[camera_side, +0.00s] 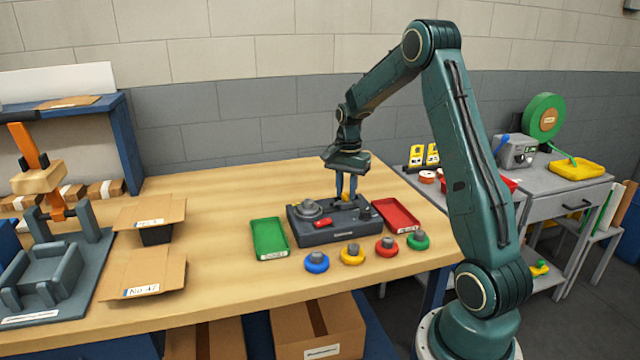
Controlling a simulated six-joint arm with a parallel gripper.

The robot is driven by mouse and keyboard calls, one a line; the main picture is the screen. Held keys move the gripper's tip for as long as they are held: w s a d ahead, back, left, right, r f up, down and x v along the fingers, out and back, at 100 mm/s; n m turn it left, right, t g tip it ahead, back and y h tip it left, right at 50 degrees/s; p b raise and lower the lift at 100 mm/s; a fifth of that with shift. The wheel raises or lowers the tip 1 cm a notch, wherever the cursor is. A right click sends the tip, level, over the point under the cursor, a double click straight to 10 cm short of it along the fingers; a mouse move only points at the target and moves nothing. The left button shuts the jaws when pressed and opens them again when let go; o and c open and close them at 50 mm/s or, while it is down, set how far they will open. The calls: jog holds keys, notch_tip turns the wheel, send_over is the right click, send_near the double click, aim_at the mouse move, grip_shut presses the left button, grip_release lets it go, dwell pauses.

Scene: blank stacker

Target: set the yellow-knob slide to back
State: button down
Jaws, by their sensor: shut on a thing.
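A dark grey block-shaped device (325,236) sits on the wooden bench between a green tray and a red tray. A small yellow knob (346,197) shows on its top, near the back. My gripper (345,194) points down over the device, with its two blue fingers on either side of the yellow knob and shut on it. The fingers hide part of the knob, and its slot is too small to read. A red knob (323,222) sits nearer the front of the device's top. A round grey dial (310,209) is at its left.
The green tray (269,239) is left of the device, the red tray (396,215) right. Blue (316,263), yellow (352,255), red (387,247) and green (418,241) round pieces stand in front. Open cardboard boxes (145,272) are further left. The bench between is clear.

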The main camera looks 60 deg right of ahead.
aim_at(347, 193)
jog(key=c, duration=1.2)
grip_release()
jog(key=shift+s+d, duration=0.15)
jog(key=shift+r, duration=0.1)
notch_tip(347, 193, up, 14)
